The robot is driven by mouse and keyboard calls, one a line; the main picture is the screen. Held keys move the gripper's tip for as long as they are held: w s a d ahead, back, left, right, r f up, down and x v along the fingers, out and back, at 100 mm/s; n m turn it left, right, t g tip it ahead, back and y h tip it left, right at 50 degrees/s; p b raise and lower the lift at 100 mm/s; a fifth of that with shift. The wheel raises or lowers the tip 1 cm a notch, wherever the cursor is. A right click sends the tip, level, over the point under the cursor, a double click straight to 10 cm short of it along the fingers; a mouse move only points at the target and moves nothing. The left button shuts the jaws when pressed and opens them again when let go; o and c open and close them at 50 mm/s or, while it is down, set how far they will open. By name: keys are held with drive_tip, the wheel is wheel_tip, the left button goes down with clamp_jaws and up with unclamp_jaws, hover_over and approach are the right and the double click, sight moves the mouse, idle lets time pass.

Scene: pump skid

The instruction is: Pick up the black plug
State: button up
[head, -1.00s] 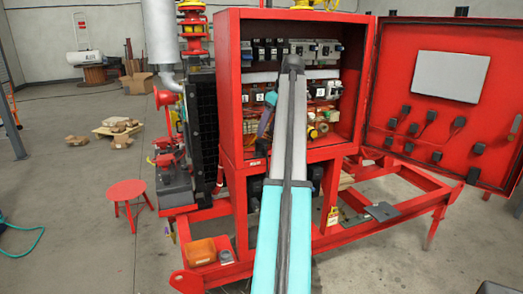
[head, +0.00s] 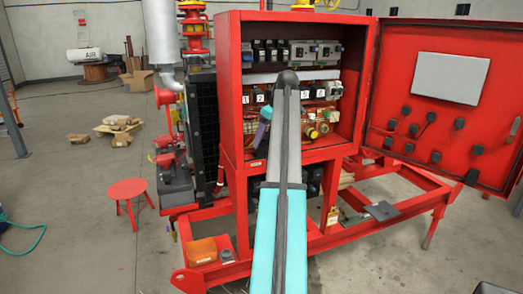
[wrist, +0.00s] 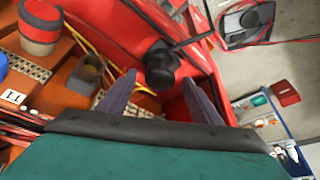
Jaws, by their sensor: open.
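A black cylindrical piece (wrist: 161,68), which looks like the black plug, shows in the wrist view against the red cabinet wall. A dark rod or cable runs from behind it toward the upper right. My gripper (wrist: 160,82) is open, with one grey-purple finger on each side of the view. The black piece appears between and beyond the fingertips; I cannot tell whether they touch it. In the head view, my arm covers part of the cabinet interior, and I cannot make out the plug there.
The open red cabinet (head: 229,90) holds rows of devices and wiring. In the wrist view, a red-capped part (wrist: 40,27) and a brown-grey block (wrist: 88,72) stand at left. The red cabinet door (head: 400,60) is swung open at right.

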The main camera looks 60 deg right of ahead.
drive_tip(key=shift+w+f, duration=0.25)
drive_tip(key=shift+f, duration=0.3)
drive_tip(key=c, duration=1.3)
